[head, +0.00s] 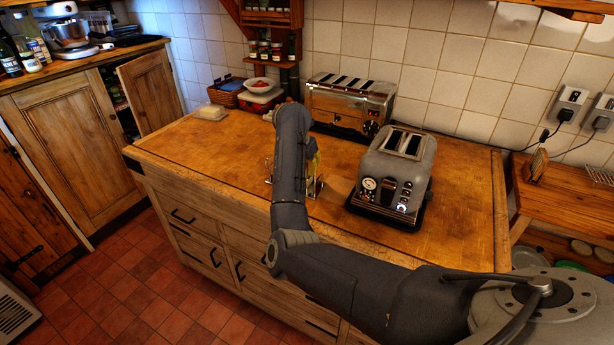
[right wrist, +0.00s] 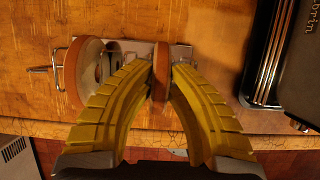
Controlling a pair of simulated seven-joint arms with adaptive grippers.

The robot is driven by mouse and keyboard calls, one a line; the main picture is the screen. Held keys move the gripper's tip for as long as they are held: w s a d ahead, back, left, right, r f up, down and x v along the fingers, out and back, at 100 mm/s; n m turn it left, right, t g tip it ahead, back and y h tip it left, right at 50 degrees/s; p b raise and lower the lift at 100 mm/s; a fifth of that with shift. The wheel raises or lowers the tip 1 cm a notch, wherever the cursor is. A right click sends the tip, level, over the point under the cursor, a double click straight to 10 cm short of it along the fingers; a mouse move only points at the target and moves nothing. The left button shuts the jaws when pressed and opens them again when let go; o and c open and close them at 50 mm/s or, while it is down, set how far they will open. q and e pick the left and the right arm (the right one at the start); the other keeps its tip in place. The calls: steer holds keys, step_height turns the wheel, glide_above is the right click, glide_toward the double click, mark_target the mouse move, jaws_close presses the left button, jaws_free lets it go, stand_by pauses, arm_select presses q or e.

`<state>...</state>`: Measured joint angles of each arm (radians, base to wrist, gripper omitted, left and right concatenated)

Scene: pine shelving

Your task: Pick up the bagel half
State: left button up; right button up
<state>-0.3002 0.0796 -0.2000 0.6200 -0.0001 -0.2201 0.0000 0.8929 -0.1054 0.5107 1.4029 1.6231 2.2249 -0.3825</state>
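In the right wrist view, one bagel half (right wrist: 161,84) stands on edge between the yellow fingers of my right gripper (right wrist: 161,72). The fingertips close in against both its faces. A second bagel half (right wrist: 72,80) stands on edge to the left, outside the fingers. Both are at a small metal rack (right wrist: 186,52) on the wooden counter. I cannot tell whether the held half is lifted. In the head view my arm hides most of the rack, and only a bit of the yellow right gripper (head: 315,168) shows. My left gripper is not in view.
On the wooden counter (head: 230,150), a grey toaster (head: 400,165) stands right of my arm and a long chrome toaster (head: 345,105) stands behind. A butter dish (head: 211,112) and a basket (head: 227,95) are at the back left. The counter's left part is clear.

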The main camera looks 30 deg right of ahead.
jaws_close()
steer(key=shift+r, duration=0.15)
step_height(320, 180, up, 31)
stand_by(1.8)
stand_by(0.4)
